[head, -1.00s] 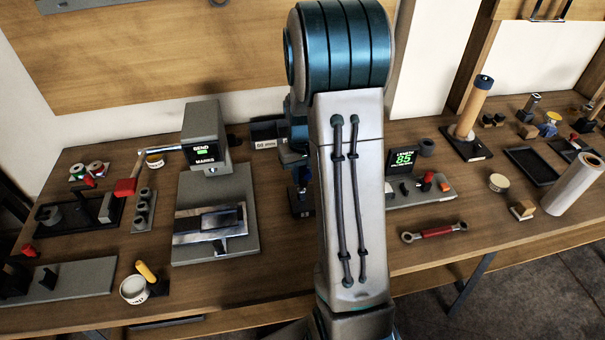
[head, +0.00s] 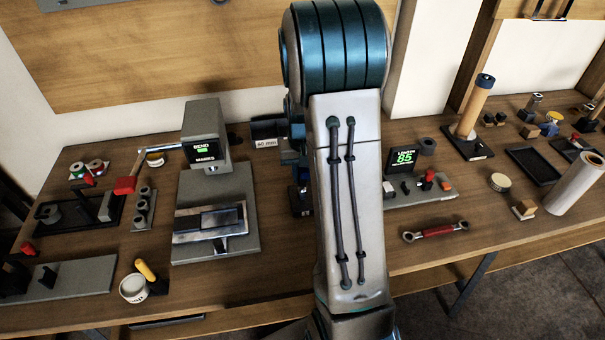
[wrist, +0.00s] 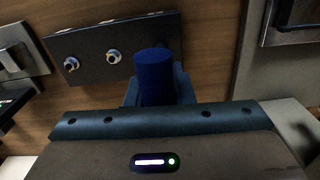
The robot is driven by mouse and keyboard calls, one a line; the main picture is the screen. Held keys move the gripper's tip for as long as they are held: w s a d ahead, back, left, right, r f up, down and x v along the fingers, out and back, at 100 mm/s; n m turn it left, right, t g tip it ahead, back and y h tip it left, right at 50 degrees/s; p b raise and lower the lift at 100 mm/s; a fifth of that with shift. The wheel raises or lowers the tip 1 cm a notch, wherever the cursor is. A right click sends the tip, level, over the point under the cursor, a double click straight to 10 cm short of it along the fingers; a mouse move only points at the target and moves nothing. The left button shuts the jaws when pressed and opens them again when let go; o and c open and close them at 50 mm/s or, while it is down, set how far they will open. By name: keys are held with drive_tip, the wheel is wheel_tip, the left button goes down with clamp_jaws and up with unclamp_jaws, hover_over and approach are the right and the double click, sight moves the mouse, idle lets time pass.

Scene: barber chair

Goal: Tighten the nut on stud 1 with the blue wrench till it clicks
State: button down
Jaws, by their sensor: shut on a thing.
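My gripper (wrist: 155,92) is shut on a blue, round-ended piece (wrist: 153,72) in the wrist view, which looks like the blue wrench's handle. The rest of the wrench is hidden. Beyond it a dark plate (wrist: 90,72) carries studs. Two show with pale metal nuts or ends, a left one (wrist: 71,64) and a right one (wrist: 113,57). The blue piece covers part of the plate's right half. I cannot read which stud is stud 1, nor tell whether the wrench touches a nut. In the head view my arm hides the gripper and most of this area.
A grey bending press (head: 213,215) stands left of my arm. A red-handled wrench (head: 436,231) lies at right, near the front edge. Bare wood lies between press and arm.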

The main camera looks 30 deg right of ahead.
drive_tip(key=shift+r+n, duration=0.1)
drive_tip(key=shift+n, duration=0.7)
drive_tip(key=shift+r+p, duration=1.65)
drive_tip(key=shift+r, duration=0.85)
drive_tip(key=shift+f, duration=0.1)
